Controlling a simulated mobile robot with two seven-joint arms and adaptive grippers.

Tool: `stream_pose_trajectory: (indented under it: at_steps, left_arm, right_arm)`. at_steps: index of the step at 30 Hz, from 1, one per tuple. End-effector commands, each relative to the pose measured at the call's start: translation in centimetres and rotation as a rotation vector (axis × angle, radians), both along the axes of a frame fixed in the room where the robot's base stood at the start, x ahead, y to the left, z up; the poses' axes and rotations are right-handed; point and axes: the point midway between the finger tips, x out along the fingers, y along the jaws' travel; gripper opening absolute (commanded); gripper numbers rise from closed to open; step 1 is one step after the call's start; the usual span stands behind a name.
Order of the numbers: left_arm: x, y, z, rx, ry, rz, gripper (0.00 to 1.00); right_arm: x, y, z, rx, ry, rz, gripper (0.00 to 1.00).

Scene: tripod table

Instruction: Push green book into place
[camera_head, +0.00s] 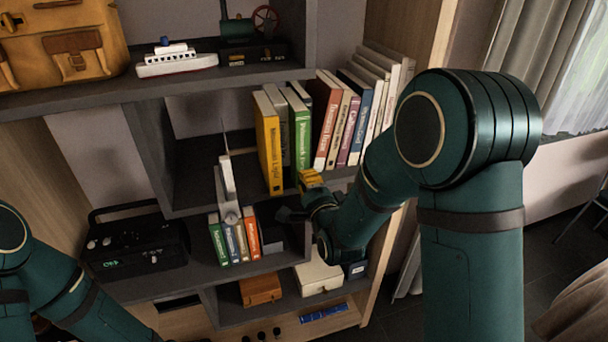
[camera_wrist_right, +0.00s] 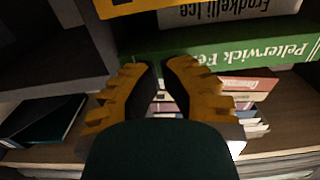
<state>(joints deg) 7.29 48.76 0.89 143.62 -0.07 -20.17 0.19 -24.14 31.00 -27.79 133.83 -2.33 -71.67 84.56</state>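The green book (camera_head: 301,140) stands upright in the upper row of books, between a grey book and a dark book. Its white-lettered spine (camera_wrist_right: 235,46) runs across the upper right of the right wrist view. My right gripper (camera_head: 309,178) is just in front of the lower part of this spine, with its yellow fingers (camera_wrist_right: 161,64) pointing at it. The fingertips are close together with a narrow gap and hold nothing. I cannot tell whether they touch the spine. My left arm shows at the lower left of the head view, but its gripper is out of frame.
A yellow book (camera_head: 269,150) stands left of the grey books; red, white and blue books stand to the right. A lower shelf holds a shorter row with another green book (camera_head: 217,240). A white model (camera_head: 228,190), a black radio (camera_head: 137,246) and boxes (camera_head: 318,275) are nearby.

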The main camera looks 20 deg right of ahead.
Motion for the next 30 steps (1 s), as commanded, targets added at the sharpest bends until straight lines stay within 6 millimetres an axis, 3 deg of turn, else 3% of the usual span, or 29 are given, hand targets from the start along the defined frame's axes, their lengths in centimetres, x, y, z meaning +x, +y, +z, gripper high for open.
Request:
stream_pose_trajectory:
  at_steps: [14,22,30]
  left_arm:
    - [-0.1,0.0,0.1,0.000,0.002,-0.001,0.47]
    - [0.3,0.0,-2.0,0.001,-0.007,0.002,0.47]
    - [0.4,0.1,-2.1,0.002,-0.010,0.002,0.47]
  right_arm:
    - [-0.2,-0.1,0.0,0.000,0.000,-0.001,0.00]
    - [2.0,-0.1,-0.3,0.001,-0.003,-0.002,0.00]
    - [2.6,0.0,0.0,-0.001,0.000,-0.001,0.00]
